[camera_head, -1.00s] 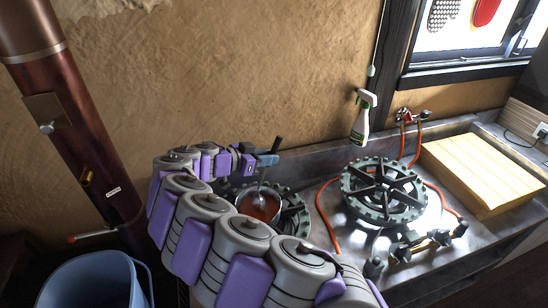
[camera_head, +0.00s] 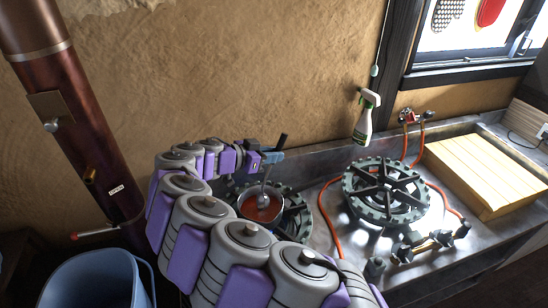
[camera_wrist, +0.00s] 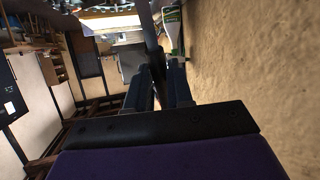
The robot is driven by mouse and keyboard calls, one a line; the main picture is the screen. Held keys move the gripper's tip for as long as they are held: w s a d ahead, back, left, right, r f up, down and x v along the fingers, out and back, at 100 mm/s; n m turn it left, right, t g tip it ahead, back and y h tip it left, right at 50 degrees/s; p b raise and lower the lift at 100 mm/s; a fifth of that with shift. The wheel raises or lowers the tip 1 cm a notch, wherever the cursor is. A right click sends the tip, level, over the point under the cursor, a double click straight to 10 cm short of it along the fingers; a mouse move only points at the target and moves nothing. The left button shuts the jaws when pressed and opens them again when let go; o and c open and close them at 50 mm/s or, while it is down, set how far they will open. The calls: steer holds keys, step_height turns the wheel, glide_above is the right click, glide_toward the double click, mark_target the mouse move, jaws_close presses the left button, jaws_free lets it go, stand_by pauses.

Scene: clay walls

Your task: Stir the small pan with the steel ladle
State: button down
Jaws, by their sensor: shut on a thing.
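The small pan (camera_head: 279,217) sits on the left gas burner and holds a red-orange liquid. My gripper (camera_head: 272,157) is above the pan's far side, shut on the steel ladle (camera_head: 266,178). The ladle's dark handle end sticks up above the jaws, and its steel part reaches down into the pan, with the bowl at the liquid. In the wrist view the two fingers of my gripper (camera_wrist: 159,85) close around the dark handle of the ladle (camera_wrist: 150,35). My arm covers the near left side of the burner and comes close to the pan's rim.
A second burner (camera_head: 385,190) stands empty on the right. An orange hose (camera_head: 331,225) runs between the burners. A spray bottle (camera_head: 364,118) is by the wall, a yellow wooden board (camera_head: 488,175) lies at the right, and a blue bucket (camera_head: 95,285) is at the lower left.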

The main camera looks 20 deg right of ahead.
steer(key=shift+w+d+r, duration=0.2)
steer(key=shift+d+r, duration=0.15)
steer(key=shift+r, duration=0.6)
steer(key=shift+w+d+r, duration=0.2)
steer(key=shift+d+r, duration=0.2)
steer(key=shift+r, duration=0.55)
steer(key=shift+w+d+r, duration=0.2)
steer(key=shift+d+r, duration=0.15)
steer(key=shift+r, duration=0.6)
steer(key=shift+r+p, duration=0.65)
steer(key=shift+r, duration=1.9)
